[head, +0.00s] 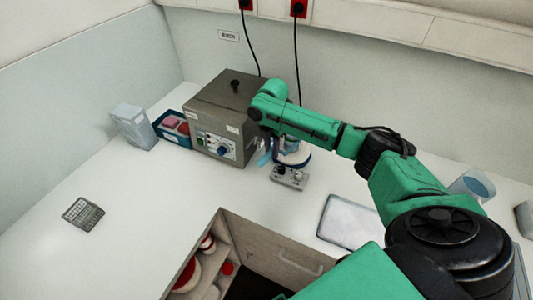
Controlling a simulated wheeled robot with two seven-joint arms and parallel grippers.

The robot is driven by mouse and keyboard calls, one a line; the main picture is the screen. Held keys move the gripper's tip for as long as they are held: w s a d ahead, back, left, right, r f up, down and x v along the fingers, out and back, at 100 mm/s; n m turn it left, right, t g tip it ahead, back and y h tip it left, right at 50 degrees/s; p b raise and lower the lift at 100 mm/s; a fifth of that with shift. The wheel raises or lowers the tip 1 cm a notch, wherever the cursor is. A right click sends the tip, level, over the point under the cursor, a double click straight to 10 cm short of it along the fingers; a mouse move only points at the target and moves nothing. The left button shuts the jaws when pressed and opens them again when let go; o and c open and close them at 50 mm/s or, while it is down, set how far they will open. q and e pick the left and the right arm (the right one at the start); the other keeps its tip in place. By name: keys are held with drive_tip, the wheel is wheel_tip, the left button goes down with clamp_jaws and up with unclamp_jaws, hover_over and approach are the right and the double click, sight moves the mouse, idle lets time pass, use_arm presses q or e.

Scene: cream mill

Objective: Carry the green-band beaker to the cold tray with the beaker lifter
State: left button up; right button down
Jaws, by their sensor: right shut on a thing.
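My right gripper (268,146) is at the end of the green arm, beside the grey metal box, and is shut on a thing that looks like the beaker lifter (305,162). The lifter's dark blue curved part shows around a clear beaker (291,146) above a small grey device with knobs (289,177). My arm hides part of the beaker, so I cannot tell a green band, or whether it rests on the device. A pale flat tray (347,222), likely the cold tray, lies on the counter to the right and looks empty. My left gripper is out of view.
The grey metal box (220,105) stands left of the gripper. A blue bin (172,128) and a clear container (133,127) are farther left. A dark rack (83,214) lies on the left counter. A beaker with blue liquid (472,185) stands right. An open cupboard is in front.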

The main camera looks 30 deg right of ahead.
drive_tip(key=shift+w+d+b, duration=0.15)
drive_tip(key=shift+w+d, duration=0.1)
drive_tip(key=shift+d, duration=0.45)
drive_tip(key=shift+w+d+b, duration=0.1)
drive_tip(key=shift+w+d, duration=0.1)
drive_tip(key=shift+d, duration=0.45)
drive_tip(key=shift+w+d+b, duration=0.15)
drive_tip(key=shift+w+d, duration=0.1)
drive_tip(key=shift+d, duration=0.45)
drive_tip(key=shift+r+p, duration=0.1)
drive_tip(key=shift+p, duration=0.4)
drive_tip(key=shift+r, duration=0.85)
wheel_tip(320, 180, up, 8)
drive_tip(key=shift+f, duration=0.25)
idle(0.6)
drive_tip(key=shift+s, duration=0.15)
idle(0.3)
